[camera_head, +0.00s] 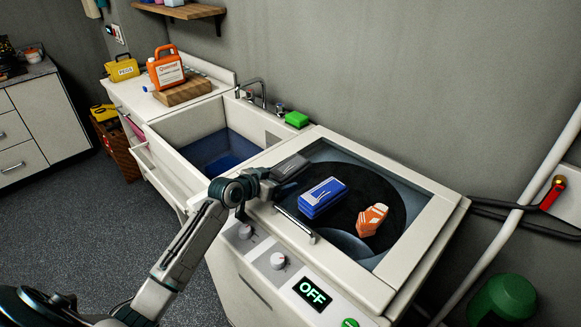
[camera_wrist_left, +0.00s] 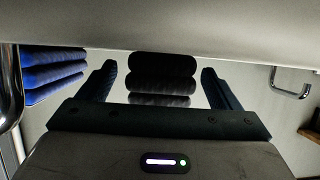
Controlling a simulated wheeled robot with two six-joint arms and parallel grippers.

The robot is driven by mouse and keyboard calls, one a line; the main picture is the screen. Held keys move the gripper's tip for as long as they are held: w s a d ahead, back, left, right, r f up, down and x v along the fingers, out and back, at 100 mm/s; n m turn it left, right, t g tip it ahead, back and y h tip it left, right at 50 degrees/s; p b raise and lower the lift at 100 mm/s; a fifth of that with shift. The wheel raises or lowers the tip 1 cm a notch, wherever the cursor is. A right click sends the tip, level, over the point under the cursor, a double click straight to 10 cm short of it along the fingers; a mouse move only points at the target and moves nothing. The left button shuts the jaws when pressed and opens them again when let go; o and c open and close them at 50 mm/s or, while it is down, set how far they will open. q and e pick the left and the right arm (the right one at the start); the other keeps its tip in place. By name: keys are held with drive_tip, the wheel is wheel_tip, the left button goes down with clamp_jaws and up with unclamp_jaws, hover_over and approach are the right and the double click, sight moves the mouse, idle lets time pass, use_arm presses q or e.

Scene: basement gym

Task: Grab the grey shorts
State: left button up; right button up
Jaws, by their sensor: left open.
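The grey shorts (camera_head: 290,166) lie folded in a small stack on the back left part of the washer's top. My left gripper (camera_head: 268,184) is just in front of them, its jaws open. In the left wrist view the dark grey folded shorts (camera_wrist_left: 162,76) show between the two spread fingers, with a gap on each side. The gripper hides part of the shorts' near side in the head view. My right gripper is not in view.
On the washer (camera_head: 432,235) a blue folded item (camera_head: 322,196) and an orange one (camera_head: 371,219) lie to the right of the shorts. The blue one also shows in the wrist view (camera_wrist_left: 52,72).

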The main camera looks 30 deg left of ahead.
use_arm(q)
drive_tip(key=shift+w+d+f, duration=0.1)
drive_tip(key=shift+w+f, duration=0.1)
drive_tip(key=shift+w, duration=0.15)
drive_tip(key=shift+s, duration=0.1)
drive_tip(key=shift+c, duration=0.3)
drive_tip(key=c, duration=1.1)
drive_tip(key=shift+r, duration=0.15)
